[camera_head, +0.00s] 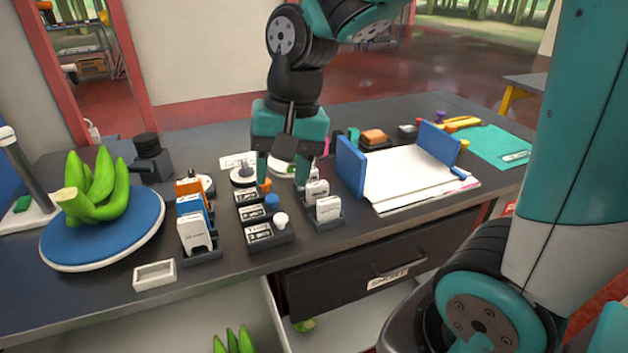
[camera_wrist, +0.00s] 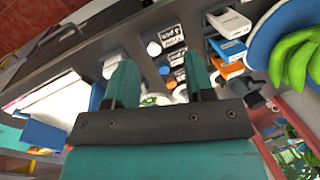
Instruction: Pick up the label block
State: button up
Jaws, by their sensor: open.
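My gripper (camera_head: 284,172) hangs over the back of the black trays, fingers apart and pointing down, with nothing seen between them. It also shows in the wrist view (camera_wrist: 160,78). Small white printed blocks (camera_head: 328,208) stand upright in the right-hand tray; one (camera_wrist: 113,62) shows beside the left finger in the wrist view. Labelled slots with a white knob (camera_head: 281,220), a blue knob (camera_head: 272,201) and an orange knob (camera_head: 264,185) are in the middle tray. I cannot tell which piece is the label block. The fingers partly hide the back of the trays.
White, blue and orange boxes (camera_head: 195,230) fill the left tray. Green bananas (camera_head: 97,187) lie on a blue round plate (camera_head: 100,245). A blue upright panel (camera_head: 350,167) stands right of the trays, beside white paper (camera_head: 405,180). The counter's front edge is close.

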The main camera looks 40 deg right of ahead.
jog(key=w+d+r+m+h+p, duration=0.1)
jog(key=w+d+r+m+p, duration=0.1)
jog(key=w+d+m, duration=0.6)
jog(key=m+h+p, duration=0.1)
jog(key=m+p, duration=0.1)
jog(key=m, duration=0.5)
send_over(317, 184)
jog(key=shift+m+g, duration=0.3)
jog(key=shift+m, duration=0.2)
notch_tip(317, 184, down, 11)
jog(key=shift+s+d+f+p, duration=0.15)
jog(key=shift+p, duration=0.2)
jog(key=shift+f+p, duration=0.7)
jog(key=shift+f, duration=2.5)
grip_shut()
